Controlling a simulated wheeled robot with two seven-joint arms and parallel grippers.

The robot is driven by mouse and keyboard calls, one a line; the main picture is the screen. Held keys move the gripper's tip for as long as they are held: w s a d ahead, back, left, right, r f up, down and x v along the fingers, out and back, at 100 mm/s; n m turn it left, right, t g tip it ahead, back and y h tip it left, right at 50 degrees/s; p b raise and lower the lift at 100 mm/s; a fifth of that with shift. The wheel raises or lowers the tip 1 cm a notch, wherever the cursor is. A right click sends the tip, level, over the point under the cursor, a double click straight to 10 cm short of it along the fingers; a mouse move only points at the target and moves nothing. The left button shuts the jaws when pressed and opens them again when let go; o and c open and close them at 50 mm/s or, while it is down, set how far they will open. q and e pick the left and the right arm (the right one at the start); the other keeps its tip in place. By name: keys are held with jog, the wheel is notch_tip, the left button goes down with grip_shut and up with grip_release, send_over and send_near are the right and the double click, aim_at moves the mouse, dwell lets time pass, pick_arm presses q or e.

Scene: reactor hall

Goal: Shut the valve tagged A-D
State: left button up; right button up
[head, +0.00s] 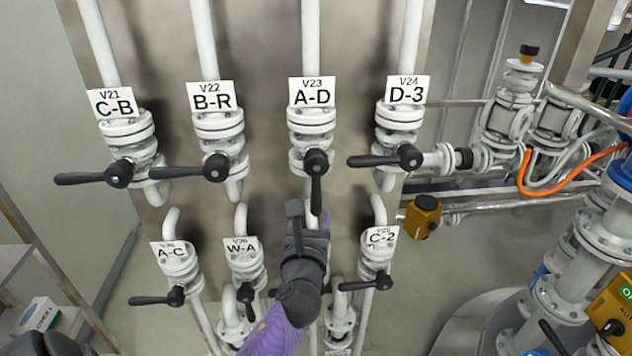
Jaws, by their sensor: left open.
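The valve tagged V23 A-D (312,120) is the third from the left in the upper row, on a vertical white pipe. Its tag (312,92) is white with black letters. Its black lever handle (316,185) points straight down, in line with the pipe. My left gripper (308,212) is open just below the valve, with its fingers near the lever's lower end. I cannot tell whether they touch it. My purple arm comes up from below and hides the valve beneath A-D in the lower row.
Valves C-B (125,128), B-R (218,124) and D-3 (400,115) share the upper row, their levers pointing left. Below are A-C (178,262), W-A (245,262) and C-2 (378,250). Flanged pipes and an orange cable (565,192) crowd the right side.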

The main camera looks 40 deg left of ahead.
aim_at(316, 194)
pick_arm(q)
jog(key=b+x, duration=0.1)
jog(key=x, duration=0.8)
jog(key=shift+w+a+f, duration=0.1)
jog(key=shift+w+f, duration=0.05)
jog(key=shift+w, duration=0.1)
grip_shut()
dwell(0.9)
